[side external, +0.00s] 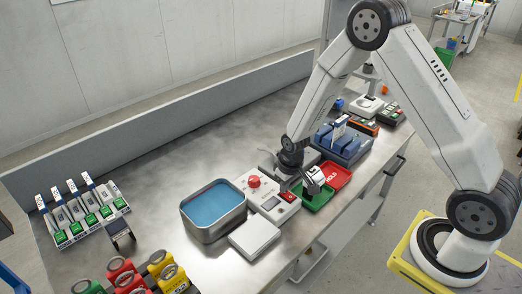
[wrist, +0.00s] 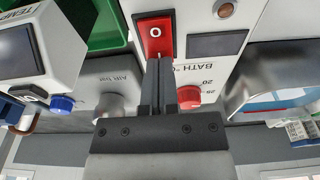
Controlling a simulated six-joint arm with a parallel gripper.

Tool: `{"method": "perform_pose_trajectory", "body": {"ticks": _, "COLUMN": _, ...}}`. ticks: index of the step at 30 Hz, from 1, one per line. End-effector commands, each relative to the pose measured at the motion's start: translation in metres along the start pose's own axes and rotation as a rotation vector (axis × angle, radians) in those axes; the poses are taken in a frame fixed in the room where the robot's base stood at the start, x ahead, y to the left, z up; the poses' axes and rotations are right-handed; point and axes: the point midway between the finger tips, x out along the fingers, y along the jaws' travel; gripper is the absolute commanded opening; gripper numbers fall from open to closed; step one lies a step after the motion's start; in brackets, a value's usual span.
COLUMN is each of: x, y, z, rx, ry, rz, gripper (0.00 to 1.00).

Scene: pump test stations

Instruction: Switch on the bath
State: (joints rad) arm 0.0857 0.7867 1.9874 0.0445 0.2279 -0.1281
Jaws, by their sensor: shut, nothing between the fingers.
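The bath is a metal tank of blue liquid (side external: 213,207) in the side view. Its white control box (side external: 266,195) stands right of it, with a red knob (side external: 254,181) and a red rocker switch (side external: 289,196). In the wrist view the switch (wrist: 153,36) has an O mark at its upper end, and the fingertips partly cover its lower end. The display (wrist: 215,45) is dark and the small round lamp (wrist: 225,10) looks dull. My gripper (wrist: 160,64) is shut and empty, with its tips at the switch's lower end; I cannot tell whether they touch.
A green tray (side external: 318,201) and a red tray (side external: 339,175) lie right of the control box. In the wrist view a white TEMP device (wrist: 45,50) and the red knob (wrist: 187,95) are near the fingers.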

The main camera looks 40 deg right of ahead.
Motion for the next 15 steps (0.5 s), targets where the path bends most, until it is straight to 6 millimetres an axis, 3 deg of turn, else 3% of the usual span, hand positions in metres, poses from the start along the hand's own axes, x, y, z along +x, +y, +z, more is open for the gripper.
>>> {"method": "perform_pose_trajectory", "body": {"ticks": 15, "x": 0.0053, "y": -0.0005, "z": -0.0010, "rx": -0.001, "ry": -0.055, "rz": -0.002, "gripper": 0.00}}
